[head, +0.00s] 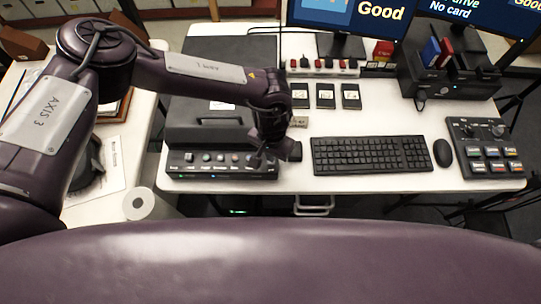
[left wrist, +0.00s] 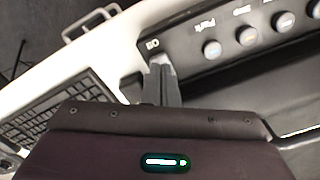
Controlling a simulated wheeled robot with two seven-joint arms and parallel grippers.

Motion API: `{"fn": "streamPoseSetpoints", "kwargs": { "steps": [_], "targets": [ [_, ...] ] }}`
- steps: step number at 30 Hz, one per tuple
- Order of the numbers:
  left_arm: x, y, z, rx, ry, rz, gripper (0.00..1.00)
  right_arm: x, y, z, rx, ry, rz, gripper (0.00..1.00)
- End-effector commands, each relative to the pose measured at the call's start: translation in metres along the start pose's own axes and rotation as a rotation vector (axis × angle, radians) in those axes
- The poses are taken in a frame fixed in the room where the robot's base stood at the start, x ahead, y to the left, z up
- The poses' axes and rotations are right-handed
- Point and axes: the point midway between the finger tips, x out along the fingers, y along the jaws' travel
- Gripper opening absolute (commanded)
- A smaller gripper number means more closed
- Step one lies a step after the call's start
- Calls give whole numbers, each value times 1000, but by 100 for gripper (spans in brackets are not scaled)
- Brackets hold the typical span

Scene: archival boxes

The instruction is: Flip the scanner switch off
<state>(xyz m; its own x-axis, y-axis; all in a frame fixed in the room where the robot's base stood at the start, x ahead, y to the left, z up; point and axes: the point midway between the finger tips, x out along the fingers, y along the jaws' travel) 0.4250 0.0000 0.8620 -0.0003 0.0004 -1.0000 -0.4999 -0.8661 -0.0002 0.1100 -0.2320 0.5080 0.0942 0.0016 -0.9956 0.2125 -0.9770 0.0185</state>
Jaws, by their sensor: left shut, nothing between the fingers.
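The scanner (head: 207,119) is a black flat-lidded machine at the left of the white desk. Its front panel (head: 190,168) carries a row of round buttons; the panel also shows upside down in the left wrist view (left wrist: 195,22). My left gripper (head: 259,161) is at the right end of this panel. In the left wrist view its fingers (left wrist: 161,65) are shut and empty, with the tips at the panel end by a small white label (left wrist: 152,44). The switch is not clearly visible; the fingers may cover it. I cannot tell whether they touch it. My right gripper is not in view.
A keyboard (head: 365,155) and mouse (head: 443,153) lie right of the scanner. A control box (head: 485,147) with several buttons stands at the desk's right end. Several small black cards (head: 326,96) lie behind the keyboard. A paper roll (head: 140,203) stands at the left.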

Motion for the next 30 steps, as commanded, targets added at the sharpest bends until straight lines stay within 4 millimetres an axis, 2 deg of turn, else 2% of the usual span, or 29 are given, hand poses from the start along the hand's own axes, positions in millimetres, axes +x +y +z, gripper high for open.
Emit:
{"fn": "streamPoseSetpoints", "kwargs": {
  "steps": [30],
  "targets": [
    [8,0,0,-1,0,0,0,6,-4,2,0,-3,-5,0]
  ]
}}
